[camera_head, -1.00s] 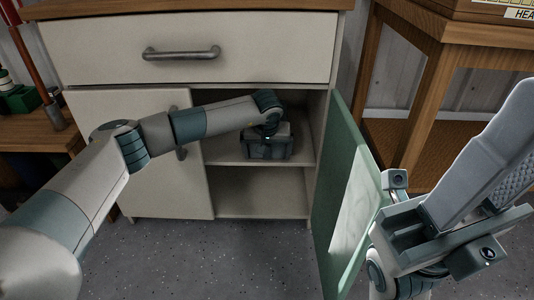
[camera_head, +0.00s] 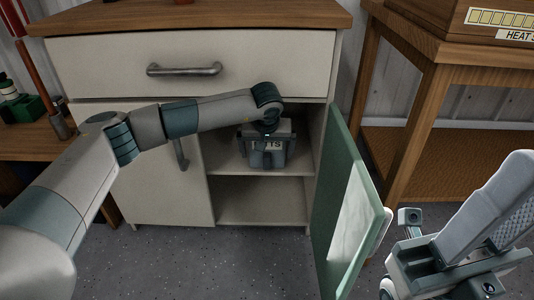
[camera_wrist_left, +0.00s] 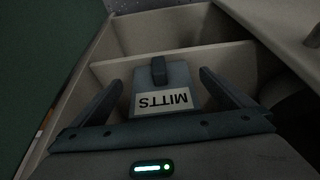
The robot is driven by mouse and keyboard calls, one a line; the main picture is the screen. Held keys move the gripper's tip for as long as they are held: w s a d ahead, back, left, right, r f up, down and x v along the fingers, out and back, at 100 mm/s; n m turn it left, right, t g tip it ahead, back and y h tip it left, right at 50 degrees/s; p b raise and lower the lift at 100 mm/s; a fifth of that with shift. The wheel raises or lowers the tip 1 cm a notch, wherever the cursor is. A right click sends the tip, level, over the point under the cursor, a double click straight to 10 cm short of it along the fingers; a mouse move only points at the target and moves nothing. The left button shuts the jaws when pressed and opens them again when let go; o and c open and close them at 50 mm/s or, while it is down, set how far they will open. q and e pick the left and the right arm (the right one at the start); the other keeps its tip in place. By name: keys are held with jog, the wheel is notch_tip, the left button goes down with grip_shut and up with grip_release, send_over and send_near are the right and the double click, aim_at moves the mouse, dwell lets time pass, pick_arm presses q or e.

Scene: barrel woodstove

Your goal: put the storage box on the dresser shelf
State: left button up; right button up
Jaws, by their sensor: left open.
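The storage box (camera_head: 268,160) is a grey-blue box with a white MITTS label. It sits in the dresser's open compartment, at the level of the middle shelf (camera_head: 228,160). In the left wrist view the box (camera_wrist_left: 178,75) shows its dark handle and its label upside down. My left gripper (camera_wrist_left: 160,82) is open, with one finger on each side of the box. Whether the fingers touch it, I cannot tell. In the head view my left arm reaches across the dresser front to the box. My right gripper (camera_head: 500,205) is close to the camera at the right, away from the dresser.
The green door (camera_head: 340,215) stands open on the right of the compartment. The left door (camera_head: 150,180) is shut, and the drawer (camera_head: 110,65) above is closed. The lower compartment (camera_head: 260,200) looks empty. A wooden table (camera_head: 415,110) stands at right.

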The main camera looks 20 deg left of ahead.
pick_arm(q)
jog(key=shift+p+v, duration=0.6)
jog(key=shift+v, duration=1.55)
jog(key=shift+s, duration=0.1)
